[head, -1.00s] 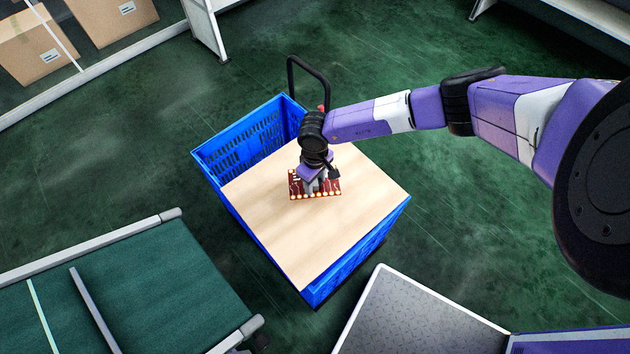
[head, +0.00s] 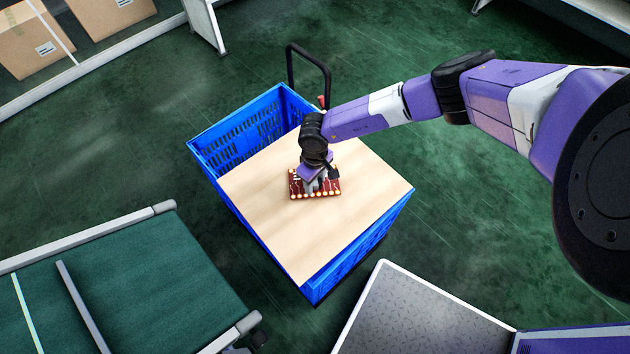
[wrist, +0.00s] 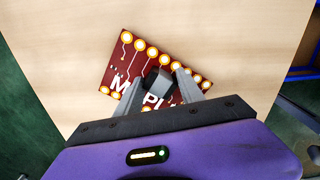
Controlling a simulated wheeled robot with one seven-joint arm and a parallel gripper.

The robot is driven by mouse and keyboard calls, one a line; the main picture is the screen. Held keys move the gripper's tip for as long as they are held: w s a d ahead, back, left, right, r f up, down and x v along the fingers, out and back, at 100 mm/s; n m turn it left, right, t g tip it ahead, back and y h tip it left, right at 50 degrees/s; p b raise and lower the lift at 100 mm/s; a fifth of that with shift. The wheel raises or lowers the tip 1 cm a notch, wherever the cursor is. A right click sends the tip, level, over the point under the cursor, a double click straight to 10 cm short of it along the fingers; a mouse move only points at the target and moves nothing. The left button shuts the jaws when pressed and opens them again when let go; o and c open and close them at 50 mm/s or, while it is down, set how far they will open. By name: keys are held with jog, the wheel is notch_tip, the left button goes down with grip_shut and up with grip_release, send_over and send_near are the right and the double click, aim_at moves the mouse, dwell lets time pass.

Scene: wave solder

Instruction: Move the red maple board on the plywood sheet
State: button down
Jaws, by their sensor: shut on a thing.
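The red maple board (head: 298,189) is a dark red circuit board with gold round pads along its edges and white lettering. It is at the plywood sheet (head: 270,220), a pale wood panel set in the blue crate. In the wrist view the board (wrist: 125,60) shows partly, with the jaws over its middle and the lettering partly covered. My gripper (head: 318,190) points down and is shut on a dark grey block-like part (wrist: 158,82) on the board. Whether the board touches the sheet or hangs just above it, I cannot tell.
The blue crate (head: 232,146) has raised walls and stands by a black cart handle (head: 308,60). A green conveyor (head: 150,275) lies at lower left and a grey-topped surface (head: 410,315) at lower right. Cardboard boxes (head: 30,42) are at upper left.

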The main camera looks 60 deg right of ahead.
aim_at(315, 182)
jog(key=shift+f+b, duration=0.4)
jog(key=shift+f, duration=0.1)
dwell(0.3)
jog(key=c, duration=0.6)
grip_release()
jog(key=shift+c, duration=0.2)
jog(key=shift+r, duration=3.9)
